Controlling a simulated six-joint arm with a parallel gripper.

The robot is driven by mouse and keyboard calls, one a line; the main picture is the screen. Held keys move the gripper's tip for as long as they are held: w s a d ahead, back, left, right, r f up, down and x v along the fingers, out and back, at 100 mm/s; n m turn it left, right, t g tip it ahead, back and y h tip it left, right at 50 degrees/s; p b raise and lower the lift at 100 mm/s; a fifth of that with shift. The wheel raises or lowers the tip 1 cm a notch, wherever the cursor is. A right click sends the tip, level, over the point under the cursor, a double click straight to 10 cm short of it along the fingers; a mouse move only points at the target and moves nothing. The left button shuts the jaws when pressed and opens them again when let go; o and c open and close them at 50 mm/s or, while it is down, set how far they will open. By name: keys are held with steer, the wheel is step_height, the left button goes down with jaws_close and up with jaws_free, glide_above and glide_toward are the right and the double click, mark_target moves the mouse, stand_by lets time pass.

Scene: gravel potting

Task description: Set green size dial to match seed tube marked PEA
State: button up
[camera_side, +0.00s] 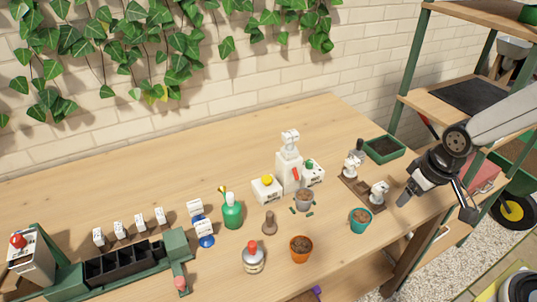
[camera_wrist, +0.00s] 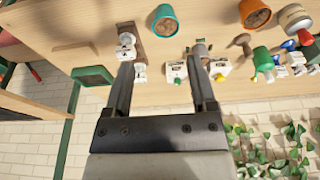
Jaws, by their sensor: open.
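The green dial (camera_side: 309,163) sits on a white box (camera_side: 316,176) right of a white dispenser (camera_side: 287,172). In the wrist view the green dial (camera_wrist: 177,81) shows small between my fingers; its setting is unreadable. No tube marked PEA can be picked out. Small white labelled pieces (camera_side: 139,222) stand behind a black-slotted tray, their lettering too small to read. My gripper (camera_side: 436,206) is open and empty, above the table's right end, right of the dial and apart from it. In the wrist view my gripper (camera_wrist: 160,62) has its two fingers spread.
A yellow dial (camera_side: 267,180) is on another white box. A grey pot (camera_side: 303,200), orange pot (camera_side: 300,248) and teal pot (camera_side: 360,220) stand in front. A brown stand (camera_side: 361,189) with white pieces and a green tray (camera_side: 384,149) are nearby. The table's back left is clear.

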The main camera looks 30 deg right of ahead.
steer(key=w+f, duration=0.2)
steer(key=w, duration=1.3)
steer(key=t, duration=0.2)
glide_toward(310, 162)
steer(key=shift+x, duration=0.8)
steer(key=shift+w, duration=0.1)
steer(key=shift+x, duration=3.85)
jaws_close()
